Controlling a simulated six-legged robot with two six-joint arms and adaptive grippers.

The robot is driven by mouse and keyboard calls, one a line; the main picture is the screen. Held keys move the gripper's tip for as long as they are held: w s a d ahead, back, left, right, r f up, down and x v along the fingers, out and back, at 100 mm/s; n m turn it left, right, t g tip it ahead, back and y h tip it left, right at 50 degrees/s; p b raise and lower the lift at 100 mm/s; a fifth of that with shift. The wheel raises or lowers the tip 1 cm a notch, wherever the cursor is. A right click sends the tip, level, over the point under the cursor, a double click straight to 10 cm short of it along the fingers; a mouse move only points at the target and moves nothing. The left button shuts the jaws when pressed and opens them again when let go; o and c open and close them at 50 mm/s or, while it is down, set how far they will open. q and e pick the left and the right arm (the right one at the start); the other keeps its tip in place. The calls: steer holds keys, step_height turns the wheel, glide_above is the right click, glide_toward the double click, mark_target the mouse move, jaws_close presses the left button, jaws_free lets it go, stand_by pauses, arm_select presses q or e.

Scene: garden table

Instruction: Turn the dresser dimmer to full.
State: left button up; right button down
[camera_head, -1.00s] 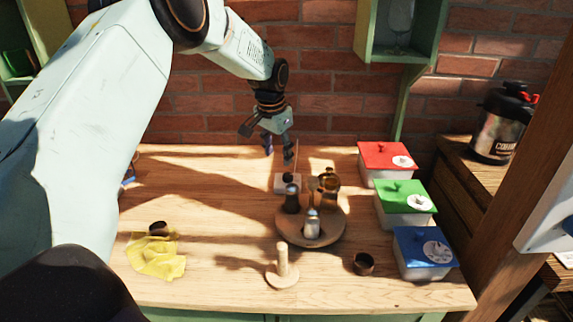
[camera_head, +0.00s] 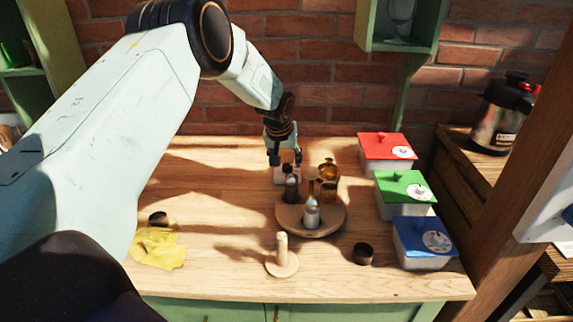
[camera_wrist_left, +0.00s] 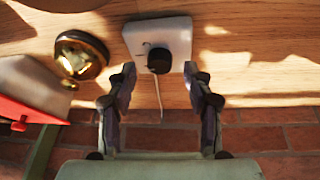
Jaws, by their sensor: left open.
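The dimmer is a small white box with a round black knob. In the left wrist view the dimmer (camera_wrist_left: 176,36) lies flat on the wood, its knob (camera_wrist_left: 158,61) facing me and a thin pale cord running toward the brick wall. In the head view the dimmer (camera_head: 281,177) sits behind the round tray, partly hidden by my gripper and a dark bottle. My left gripper (camera_head: 285,162) is open and empty above the dimmer. In the left wrist view the left gripper (camera_wrist_left: 158,74) has its two fingers spread, one on either side of the knob and apart from it.
A round wooden tray (camera_head: 329,226) with shakers and amber bottles stands just in front. Boxes with red (camera_head: 386,147), green (camera_head: 405,187) and blue (camera_head: 424,236) lids line the right. A wooden peg stand (camera_head: 282,262), dark cup (camera_head: 363,254) and yellow cloth (camera_head: 158,249) lie nearer.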

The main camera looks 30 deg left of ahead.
arm_select(q)
steer(key=shift+x, duration=0.9)
steer(key=c, duration=0.4)
jaws_close()
